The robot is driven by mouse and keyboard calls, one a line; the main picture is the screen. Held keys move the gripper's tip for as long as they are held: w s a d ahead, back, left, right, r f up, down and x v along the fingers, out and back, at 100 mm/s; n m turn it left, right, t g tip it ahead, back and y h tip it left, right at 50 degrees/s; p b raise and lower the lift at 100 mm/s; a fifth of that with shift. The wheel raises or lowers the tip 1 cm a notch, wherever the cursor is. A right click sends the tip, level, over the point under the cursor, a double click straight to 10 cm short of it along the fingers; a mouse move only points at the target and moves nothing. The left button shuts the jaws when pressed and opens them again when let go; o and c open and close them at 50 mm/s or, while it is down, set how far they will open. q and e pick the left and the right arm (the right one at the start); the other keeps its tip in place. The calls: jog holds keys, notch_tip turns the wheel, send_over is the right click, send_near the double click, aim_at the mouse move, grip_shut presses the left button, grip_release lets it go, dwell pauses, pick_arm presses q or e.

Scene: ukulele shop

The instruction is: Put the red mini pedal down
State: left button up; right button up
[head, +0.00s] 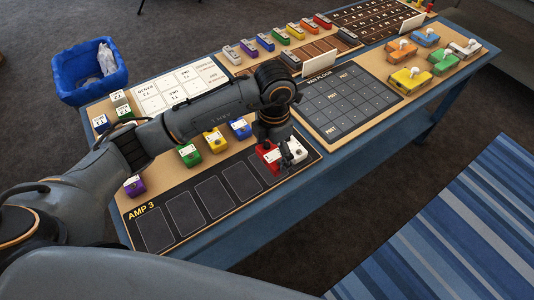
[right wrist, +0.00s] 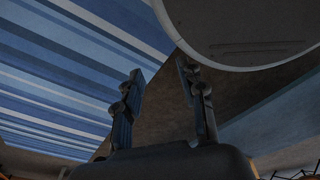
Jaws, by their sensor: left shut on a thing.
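The red mini pedal (head: 266,157), with a pale top, is at the right end of the AMP 3 board (head: 153,199). My left gripper (head: 286,153) points down there, shut on the red pedal and covering part of it. Whether the pedal touches the board I cannot tell. The board is dark with several outlined slots, and those to the left of the pedal are bare. My right gripper (right wrist: 163,88) is open and empty in the right wrist view, with floor and striped rug beyond it.
Purple (head: 134,186), green (head: 189,154), yellow (head: 215,140) and blue (head: 240,128) mini pedals stand along the board's far side. A grid board (head: 349,101) lies to the right. A blue bin (head: 91,72) stands behind the table. Several larger pedals stand at far right.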

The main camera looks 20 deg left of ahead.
aim_at(269, 151)
pick_arm(q)
jog(key=w+f, duration=0.1)
jog(key=w+a+f, duration=0.1)
jog(key=f, duration=0.1)
jog(key=w+a+f+p, duration=0.1)
jog(key=shift+w+f, duration=0.1)
jog(key=shift+f, duration=0.3)
jog(key=shift+w+a+f, duration=0.15)
jog(key=shift+f, duration=0.1)
notch_tip(269, 151, down, 3)
jog(key=shift+w+a+f+p, duration=0.1)
jog(key=shift+p, duration=0.2)
jog(key=shift+f, duration=0.15)
pick_arm(e)
jog(key=shift+s+a+r, duration=0.15)
jog(key=shift+s+r, duration=0.35)
jog(key=shift+s, duration=0.05)
jog(key=shift+s+a+r, duration=0.15)
jog(key=shift+s+r, duration=0.3)
jog(key=shift+s, duration=0.1)
jog(key=shift+f, duration=0.1)
pick_arm(q)
jog(key=shift+f+b, duration=0.2)
jog(key=shift+b, duration=0.1)
jog(key=o, duration=1.1)
jog(key=shift+c, duration=0.2)
pick_arm(e)
jog(key=shift+s+f, duration=0.1)
jog(key=shift+s, duration=0.2)
